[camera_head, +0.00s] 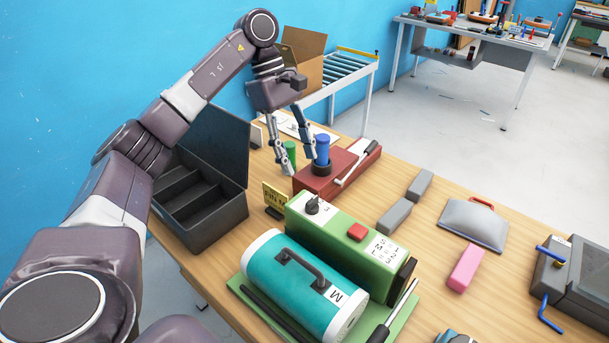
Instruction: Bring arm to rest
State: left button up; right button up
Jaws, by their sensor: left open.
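My left arm comes in from the left and arches over the table. My left gripper (297,148) points down, with its two fingers apart. One finger is close to a green cylinder (289,154); the other is in front of or beside a blue cylinder (322,149) that stands upright on a red block (318,178). I cannot tell whether the fingers touch either one. Nothing shows held between the fingers.
An open dark box (205,222) with compartments stands left of the gripper. A green device (345,240) and a teal cylinder (300,285) with a handle lie in front. Grey blocks (395,216), a pink block (466,268) and a grey case (474,224) lie to the right.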

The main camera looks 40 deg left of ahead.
pick_arm(q)
jog(key=shift+v, duration=0.9)
